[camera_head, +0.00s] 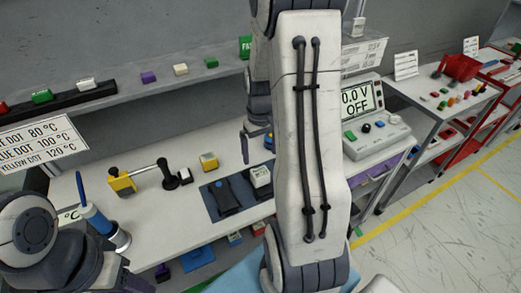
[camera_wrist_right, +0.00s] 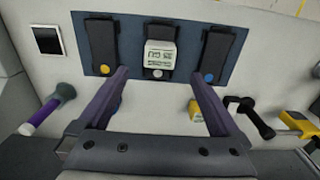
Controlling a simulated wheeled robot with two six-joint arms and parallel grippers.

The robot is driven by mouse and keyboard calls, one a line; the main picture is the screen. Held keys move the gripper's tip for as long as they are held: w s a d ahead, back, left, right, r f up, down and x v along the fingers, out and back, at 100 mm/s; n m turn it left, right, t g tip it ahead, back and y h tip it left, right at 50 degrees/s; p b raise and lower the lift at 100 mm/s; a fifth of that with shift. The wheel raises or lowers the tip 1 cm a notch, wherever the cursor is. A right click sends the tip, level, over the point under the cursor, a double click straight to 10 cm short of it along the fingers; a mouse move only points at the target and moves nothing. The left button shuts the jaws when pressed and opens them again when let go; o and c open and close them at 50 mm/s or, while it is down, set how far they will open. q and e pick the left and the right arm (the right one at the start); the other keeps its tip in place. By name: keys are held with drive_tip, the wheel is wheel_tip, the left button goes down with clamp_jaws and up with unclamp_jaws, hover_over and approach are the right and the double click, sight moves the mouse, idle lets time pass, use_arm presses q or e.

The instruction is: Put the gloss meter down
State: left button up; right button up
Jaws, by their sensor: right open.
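The gloss meter, a pale box with a GU display (camera_wrist_right: 160,53), sits on the middle black pad of the blue mat (camera_wrist_right: 131,23) in the right wrist view, with a white dot below it. It also shows in the head view (camera_head: 260,176). My right gripper (camera_wrist_right: 160,74) is open, its purple fingers spread to either side of the meter and apart from it. In the head view the right gripper (camera_head: 251,143) is partly hidden behind my arm. My left arm is at the lower left; its fingers are mostly out of frame.
Black pads with an orange dot (camera_wrist_right: 103,45) and a blue dot (camera_wrist_right: 213,52) flank the meter. A dark-handled tool (camera_wrist_right: 250,115) and yellow objects stand nearby. A bench instrument reading 0.0 V OFF (camera_head: 362,120) stands to the right.

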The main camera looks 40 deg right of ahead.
drive_tip(key=s+a+r+n, duration=0.2)
drive_tip(key=a+r+n, duration=0.15)
drive_tip(key=a, duration=0.75)
drive_tip(key=s+a+r+n, duration=0.15)
drive_tip(key=a+r, duration=0.25)
drive_tip(key=a, duration=0.6)
drive_tip(key=s+a+r+n+y, duration=0.1)
drive_tip(key=s+a+n, duration=0.3)
drive_tip(key=s+a, duration=0.6)
drive_tip(key=s, duration=0.2)
drive_tip(key=shift+s+r+n, duration=0.25)
drive_tip(key=shift+s+n, duration=0.15)
drive_tip(key=shift+d, duration=0.1)
idle(0.7)
